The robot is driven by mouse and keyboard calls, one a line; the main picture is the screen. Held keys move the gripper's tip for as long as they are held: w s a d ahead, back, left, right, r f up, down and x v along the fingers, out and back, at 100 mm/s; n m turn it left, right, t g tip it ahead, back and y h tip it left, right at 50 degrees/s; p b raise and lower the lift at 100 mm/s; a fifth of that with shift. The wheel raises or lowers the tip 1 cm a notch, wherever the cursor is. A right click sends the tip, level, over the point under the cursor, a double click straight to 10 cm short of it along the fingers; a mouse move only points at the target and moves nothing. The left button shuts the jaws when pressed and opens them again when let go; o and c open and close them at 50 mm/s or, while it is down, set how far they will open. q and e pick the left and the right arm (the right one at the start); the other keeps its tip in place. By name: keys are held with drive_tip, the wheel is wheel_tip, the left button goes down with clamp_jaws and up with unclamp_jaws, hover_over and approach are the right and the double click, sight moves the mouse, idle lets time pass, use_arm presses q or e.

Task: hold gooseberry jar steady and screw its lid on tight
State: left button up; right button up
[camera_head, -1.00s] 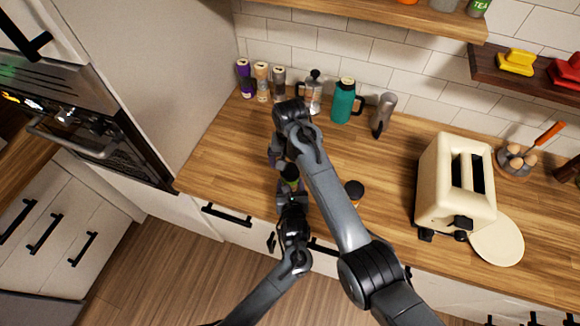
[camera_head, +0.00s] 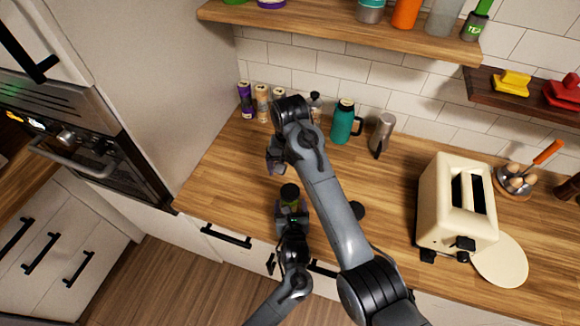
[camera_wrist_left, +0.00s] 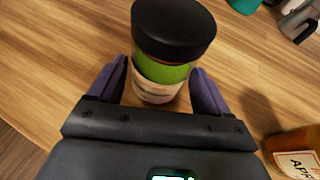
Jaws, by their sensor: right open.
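The gooseberry jar (camera_wrist_left: 165,75) stands on the wooden counter, with green contents and a pale label. Its black lid (camera_wrist_left: 173,28) sits on top; how tight it is cannot be told. The lid also shows in the head view (camera_head: 289,191). My left gripper (camera_wrist_left: 158,88) has its purple fingers on both sides of the jar at label height and appears shut on it. It comes from the counter's front side in the head view (camera_head: 291,217). My right gripper (camera_head: 276,162) is open and empty, above and behind the jar, clear of the lid.
An apricot jar (camera_wrist_left: 296,152) stands to the right; its dark lid (camera_head: 357,210) shows beside my right arm. A cream toaster (camera_head: 455,205) and a round board (camera_head: 500,260) are farther right. A teal flask (camera_head: 342,122), a metal pitcher (camera_head: 383,133) and spice jars (camera_head: 246,100) line the wall.

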use_arm(q)
drive_tip(key=shift+o, duration=0.8)
drive_tip(key=shift+s, duration=0.1)
drive_tip(key=shift+s+r, duration=0.25)
drive_tip(key=p+v, duration=0.3)
drive_tip(key=v, duration=0.5)
drive_tip(key=shift+s+r, duration=0.1)
drive_tip(key=shift+s, duration=0.25)
drive_tip(key=shift+s+r, duration=0.15)
drive_tip(key=shift+s, duration=0.45)
